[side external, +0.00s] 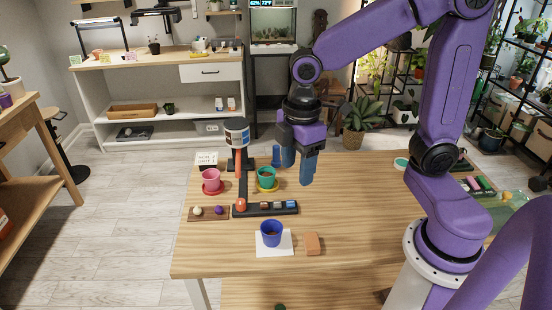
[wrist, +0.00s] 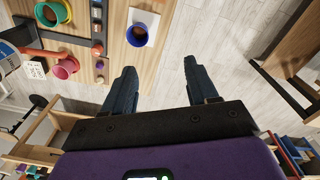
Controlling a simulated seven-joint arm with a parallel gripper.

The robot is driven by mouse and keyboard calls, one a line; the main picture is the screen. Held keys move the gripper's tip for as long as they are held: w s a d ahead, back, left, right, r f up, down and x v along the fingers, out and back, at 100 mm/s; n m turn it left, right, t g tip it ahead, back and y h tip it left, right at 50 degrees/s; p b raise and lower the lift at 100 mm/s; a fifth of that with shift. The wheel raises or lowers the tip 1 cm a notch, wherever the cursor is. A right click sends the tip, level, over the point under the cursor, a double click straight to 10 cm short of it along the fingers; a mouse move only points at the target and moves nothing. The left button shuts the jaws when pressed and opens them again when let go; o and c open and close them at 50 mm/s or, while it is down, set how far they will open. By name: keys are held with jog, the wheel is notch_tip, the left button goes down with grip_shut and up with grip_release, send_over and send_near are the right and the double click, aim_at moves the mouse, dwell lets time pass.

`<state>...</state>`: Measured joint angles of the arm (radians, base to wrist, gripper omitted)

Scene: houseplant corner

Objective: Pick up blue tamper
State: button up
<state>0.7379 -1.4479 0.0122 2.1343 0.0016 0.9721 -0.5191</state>
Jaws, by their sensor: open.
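A green pot (side external: 266,177), pink pot (side external: 211,178), and blue pot (side external: 271,234) on white paper stand on the table. A black rack (side external: 252,211) holds small items. A terracotta-coloured block (side external: 312,243) lies beside the blue pot. The table's right middle is clear.

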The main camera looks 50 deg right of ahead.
jog(key=w+d+n, duration=0.1)
jog(key=w+d, duration=0.2)
jog(key=w, duration=1)
jog(key=n, duration=0.3)
send_over(276, 153)
jog(key=d, duration=0.1)
notch_tip(276, 153, down, 8)
jog(key=f, duration=1.2)
jog(key=shift+w+f, duration=0.15)
jog(key=shift+w, duration=0.05)
jog(key=shift+w+f, duration=0.15)
jog(key=shift+f, duration=1.2)
jog(key=shift+w+f, duration=0.1)
jog(key=shift+f, duration=1.2)
grip_shut()
